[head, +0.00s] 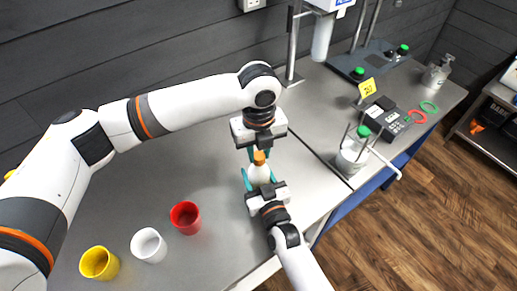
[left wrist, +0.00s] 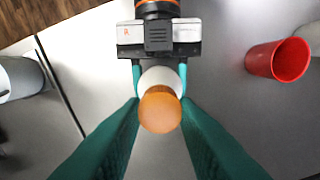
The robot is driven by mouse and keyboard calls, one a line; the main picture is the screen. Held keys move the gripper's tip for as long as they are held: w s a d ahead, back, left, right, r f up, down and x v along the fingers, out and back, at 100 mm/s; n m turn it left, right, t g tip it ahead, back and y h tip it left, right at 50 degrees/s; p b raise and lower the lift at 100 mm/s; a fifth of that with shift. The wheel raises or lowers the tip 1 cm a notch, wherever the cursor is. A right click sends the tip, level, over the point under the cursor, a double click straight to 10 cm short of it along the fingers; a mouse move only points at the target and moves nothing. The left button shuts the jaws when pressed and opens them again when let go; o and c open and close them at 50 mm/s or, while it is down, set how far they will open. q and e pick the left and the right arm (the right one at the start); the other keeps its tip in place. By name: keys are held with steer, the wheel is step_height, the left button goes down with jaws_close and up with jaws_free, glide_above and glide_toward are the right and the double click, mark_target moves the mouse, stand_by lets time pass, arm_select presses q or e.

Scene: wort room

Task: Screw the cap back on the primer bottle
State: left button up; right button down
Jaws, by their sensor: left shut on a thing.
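The primer bottle (head: 260,174) is white and stands upright near the table's front edge, between my two grippers. Its orange cap (head: 259,157) is at the bottle's top; whether the threads are engaged cannot be told. My left gripper (head: 258,152) comes down from above, shut on the cap. In the left wrist view the cap (left wrist: 160,109) sits between the green fingertips, in line over the white bottle (left wrist: 160,77). My right gripper (head: 260,180) reaches in from the front, its teal fingers shut on the bottle's sides. The bottle's neck is mostly hidden.
Red (head: 185,217), white (head: 149,245) and yellow (head: 99,263) cups stand at the front left of the grey table. A green-capped bottle (head: 352,155) stands in a holder to the right, near a dark device (head: 387,117). Bare table lies left of my grippers.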

arm_select(q)
steer(key=m, duration=0.4)
steer(key=shift+m, duration=0.3)
steer(key=m, duration=0.8)
steer(key=shift+m, duration=0.3)
steer(key=m, duration=0.4)
steer(key=o, duration=0.9)
steer(key=shift+o, duration=0.2)
steer(key=shift+r, duration=2.25)
